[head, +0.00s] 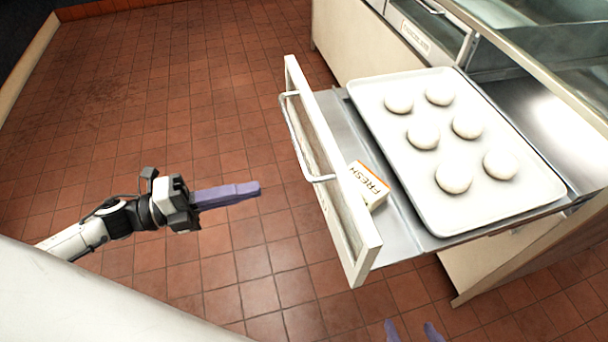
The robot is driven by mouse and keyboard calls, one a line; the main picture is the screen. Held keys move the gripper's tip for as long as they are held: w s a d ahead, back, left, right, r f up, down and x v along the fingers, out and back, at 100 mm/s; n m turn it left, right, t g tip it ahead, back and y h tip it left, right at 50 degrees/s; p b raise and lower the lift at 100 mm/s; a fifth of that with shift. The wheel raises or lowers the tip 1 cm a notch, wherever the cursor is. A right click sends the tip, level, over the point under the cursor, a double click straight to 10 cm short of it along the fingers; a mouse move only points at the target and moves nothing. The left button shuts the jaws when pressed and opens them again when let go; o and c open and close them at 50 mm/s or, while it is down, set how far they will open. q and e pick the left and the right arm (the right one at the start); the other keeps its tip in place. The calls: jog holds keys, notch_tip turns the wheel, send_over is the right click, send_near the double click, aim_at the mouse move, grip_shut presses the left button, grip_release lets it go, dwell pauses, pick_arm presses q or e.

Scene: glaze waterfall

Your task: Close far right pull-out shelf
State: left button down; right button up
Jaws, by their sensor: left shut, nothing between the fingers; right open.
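A pull-out shelf stands open from the metal counter, with a cream front panel (330,175) and a metal bar handle (296,140). Its steel surface (405,240) carries a white tray (440,205) with several round white dough balls (423,135). A small white and orange box marked FRESH (369,186) sits between the tray and the front panel. My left gripper (258,188) is shut and empty, left of the front panel and apart from it. My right gripper (413,331) is open at the bottom edge, with only its purple fingertips showing, below the shelf in the picture.
The counter body (365,40) stands behind the shelf, with a labelled, handled front (425,28) at the top and glass panels at upper right. The red tiled floor (170,110) is clear on the left.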

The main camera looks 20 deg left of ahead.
pick_arm(q)
jog(key=x, duration=1.2)
jog(key=shift+p, duration=0.45)
